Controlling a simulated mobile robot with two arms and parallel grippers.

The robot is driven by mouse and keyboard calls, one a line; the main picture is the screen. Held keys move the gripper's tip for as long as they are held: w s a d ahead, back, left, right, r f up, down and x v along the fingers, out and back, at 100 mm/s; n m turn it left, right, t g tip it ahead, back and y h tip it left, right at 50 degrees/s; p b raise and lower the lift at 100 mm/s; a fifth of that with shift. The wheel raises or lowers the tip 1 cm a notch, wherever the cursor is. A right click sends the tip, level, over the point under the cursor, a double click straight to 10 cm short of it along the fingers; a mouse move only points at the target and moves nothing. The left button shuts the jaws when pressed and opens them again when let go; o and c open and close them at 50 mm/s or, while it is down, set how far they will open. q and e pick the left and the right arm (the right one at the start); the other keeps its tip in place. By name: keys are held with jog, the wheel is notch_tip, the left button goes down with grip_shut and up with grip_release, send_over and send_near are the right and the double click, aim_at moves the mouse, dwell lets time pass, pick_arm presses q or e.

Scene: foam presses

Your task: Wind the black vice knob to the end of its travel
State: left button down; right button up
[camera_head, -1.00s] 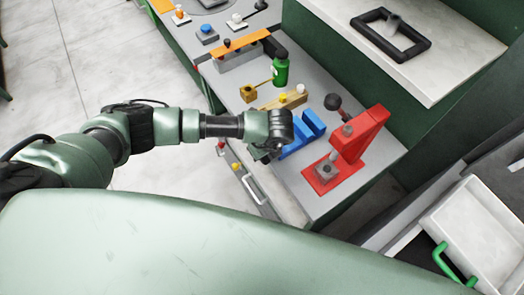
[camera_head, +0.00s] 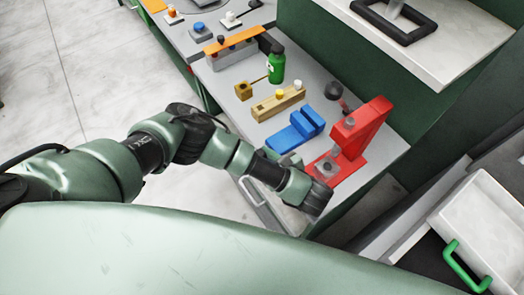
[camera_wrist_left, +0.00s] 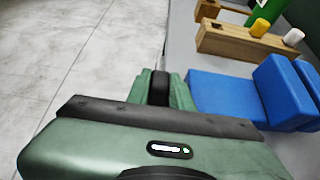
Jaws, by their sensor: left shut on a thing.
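The blue vice (camera_head: 296,131) sits near the front edge of the grey bench, left of the red press. It also shows at right in the left wrist view (camera_wrist_left: 225,97). My left gripper (camera_head: 290,160) is at the near end of the vice, in front of its body. In the left wrist view the black vice knob (camera_wrist_left: 160,88) stands between the two green fingers of my left gripper (camera_wrist_left: 161,92), which are shut on it. In the head view the knob is hidden behind my arm. My right gripper is not in view.
The red press (camera_head: 350,140) stands close to the right of the vice, with a dark ball-ended lever. A wooden block (camera_head: 272,106) with small pegs and a green bottle (camera_head: 276,69) stand behind the vice. A drawer with a white handle (camera_head: 252,192) is below the bench front.

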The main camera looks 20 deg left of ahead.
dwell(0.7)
pick_arm(q)
jog(key=c, duration=1.2)
grip_release()
jog(key=shift+c, duration=0.2)
jog(key=shift+f, duration=0.1)
